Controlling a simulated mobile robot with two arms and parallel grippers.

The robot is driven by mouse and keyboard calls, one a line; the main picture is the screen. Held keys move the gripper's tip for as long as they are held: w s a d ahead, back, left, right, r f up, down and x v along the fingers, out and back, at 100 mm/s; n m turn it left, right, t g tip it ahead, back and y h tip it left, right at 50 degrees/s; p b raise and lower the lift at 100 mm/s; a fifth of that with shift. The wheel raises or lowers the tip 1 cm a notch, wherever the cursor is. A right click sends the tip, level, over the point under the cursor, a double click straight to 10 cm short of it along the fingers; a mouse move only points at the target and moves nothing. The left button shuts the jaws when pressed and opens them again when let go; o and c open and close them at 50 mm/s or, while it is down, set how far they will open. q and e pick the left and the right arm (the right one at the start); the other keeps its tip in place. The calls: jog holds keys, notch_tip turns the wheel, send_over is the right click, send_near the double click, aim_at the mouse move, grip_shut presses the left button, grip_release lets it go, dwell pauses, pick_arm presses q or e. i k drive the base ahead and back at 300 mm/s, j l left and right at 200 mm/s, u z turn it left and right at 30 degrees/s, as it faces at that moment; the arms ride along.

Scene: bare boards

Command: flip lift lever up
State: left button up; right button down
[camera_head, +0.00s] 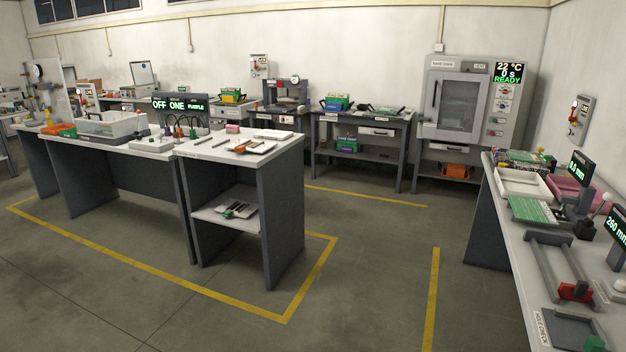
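I cannot tell for certain which part is the lift lever; no label reading "lift" is legible. On the right bench (508,235), a small white ball knob (607,197) stands beside a display reading about 260 mm (617,226). Another pale knob (619,286) sits near the right edge, partly cut off. A wall panel with a red-topped handle (574,115) hangs above the bench on the right wall. Neither of my grippers shows in this view.
A second display (581,167), a white tray (522,184) and a green board (532,209) are on the right bench. A grey workbench (285,150) stands left of centre and a cabinet oven (455,105) at the back. The floor between the benches is clear, with yellow lines.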

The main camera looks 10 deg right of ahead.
aim_at(608, 197)
jog(key=i+z, duration=0.4)
jog(key=i, duration=0.15)
jog(key=i+z, duration=0.4)
jog(key=i, duration=0.2)
jog(key=i+j+z, duration=0.4)
jog(key=i+l+z, duration=0.1)
jog(key=i+z, duration=0.25)
jog(key=i, duration=0.25)
jog(key=i+z, duration=0.4)
jog(key=i, duration=0.15)
